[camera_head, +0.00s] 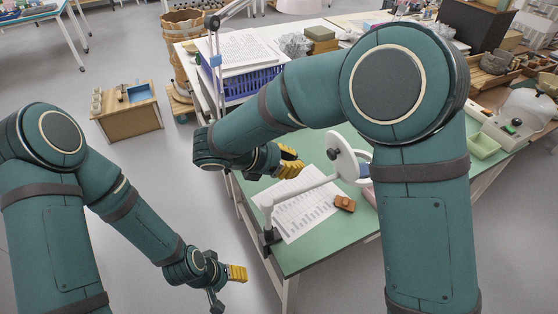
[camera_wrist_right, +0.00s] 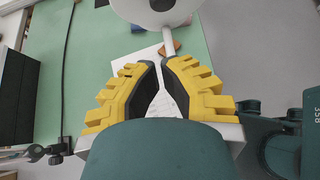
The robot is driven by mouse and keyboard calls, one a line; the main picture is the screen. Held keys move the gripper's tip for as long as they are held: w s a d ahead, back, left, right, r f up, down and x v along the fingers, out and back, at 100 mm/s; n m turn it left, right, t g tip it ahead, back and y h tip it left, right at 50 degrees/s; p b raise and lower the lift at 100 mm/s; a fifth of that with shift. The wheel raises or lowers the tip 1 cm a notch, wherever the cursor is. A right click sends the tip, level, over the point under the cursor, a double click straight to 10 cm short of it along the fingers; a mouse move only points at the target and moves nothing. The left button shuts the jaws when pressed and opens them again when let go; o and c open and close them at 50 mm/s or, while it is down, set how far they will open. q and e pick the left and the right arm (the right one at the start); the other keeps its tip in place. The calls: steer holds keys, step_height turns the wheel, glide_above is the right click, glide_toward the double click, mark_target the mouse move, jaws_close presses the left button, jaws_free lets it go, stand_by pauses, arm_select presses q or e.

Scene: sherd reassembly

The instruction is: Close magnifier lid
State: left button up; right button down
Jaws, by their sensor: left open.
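The magnifier is a white lamp on a jointed white arm (camera_head: 300,190), clamped at the green table's left edge. A white round part of the magnifier (camera_wrist_right: 142,12) shows cut off at the top of the right wrist view. My right gripper (camera_head: 296,163) is left of the lid, above the table, with nothing seen in it. Its yellow fingers (camera_wrist_right: 160,68) come close together at the tips; whether fully shut is unclear. My left gripper (camera_head: 240,273) is open, low over the floor left of the table.
Printed sheets (camera_head: 303,212) and a small brown block (camera_head: 345,203) lie on the green table (camera_head: 325,250). A blue crate (camera_head: 252,85) with papers stands at the back left. A thin upright pole rises by that edge. My right arm hides part of the table.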

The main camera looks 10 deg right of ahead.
steer(key=w+d+b, duration=0.1)
steer(key=w+d, duration=0.1)
steer(key=d, duration=0.4)
steer(key=shift+f, duration=0.4)
steer(key=shift+d+r, duration=0.1)
